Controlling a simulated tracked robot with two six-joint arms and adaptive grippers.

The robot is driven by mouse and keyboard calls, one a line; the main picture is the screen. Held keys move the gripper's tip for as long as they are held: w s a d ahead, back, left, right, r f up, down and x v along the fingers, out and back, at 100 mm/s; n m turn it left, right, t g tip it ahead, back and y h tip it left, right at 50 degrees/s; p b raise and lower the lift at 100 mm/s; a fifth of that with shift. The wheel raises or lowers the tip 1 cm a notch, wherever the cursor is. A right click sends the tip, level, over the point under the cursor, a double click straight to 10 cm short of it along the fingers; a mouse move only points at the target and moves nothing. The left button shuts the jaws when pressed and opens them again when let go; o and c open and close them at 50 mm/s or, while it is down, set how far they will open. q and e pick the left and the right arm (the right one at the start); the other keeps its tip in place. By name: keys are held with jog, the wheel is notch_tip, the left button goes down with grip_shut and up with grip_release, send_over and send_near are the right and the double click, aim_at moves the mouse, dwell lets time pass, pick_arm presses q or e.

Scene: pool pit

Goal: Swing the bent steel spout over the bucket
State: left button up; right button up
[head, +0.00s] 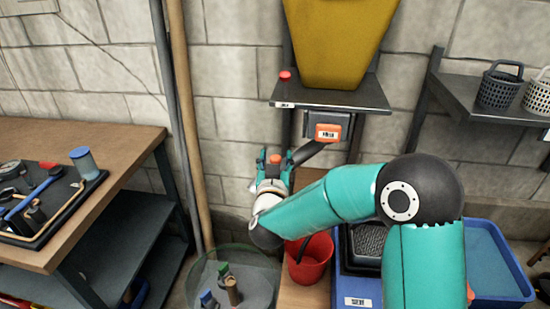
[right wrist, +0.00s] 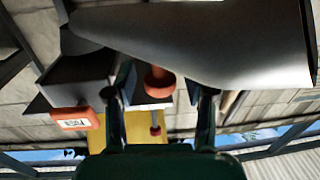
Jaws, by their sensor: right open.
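The dark steel spout (head: 309,152) comes out of the unit under the wall shelf and slants down left toward my right gripper (head: 276,160). A red knob (head: 277,158) shows between the fingers, which are open and point upward. In the right wrist view the grey spout (right wrist: 210,45) crosses the top close up, and the red knob (right wrist: 158,80) sits between the fingers; I cannot tell if they touch it. The red bucket (head: 310,262) stands below, to the right of the gripper, partly covered by my right arm. My left gripper is out of view.
A yellow hopper (head: 338,45) stands above the shelf (head: 335,96); a red button (head: 285,75) is on the shelf's left. A blue tray (head: 490,255) lies right of my arm. A round glass-like bin (head: 250,265) with bottles stands left of the bucket. A wooden workbench (head: 75,135) is at left.

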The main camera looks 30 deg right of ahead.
grip_shut()
jog(key=shift+a, duration=0.15)
dwell(0.4)
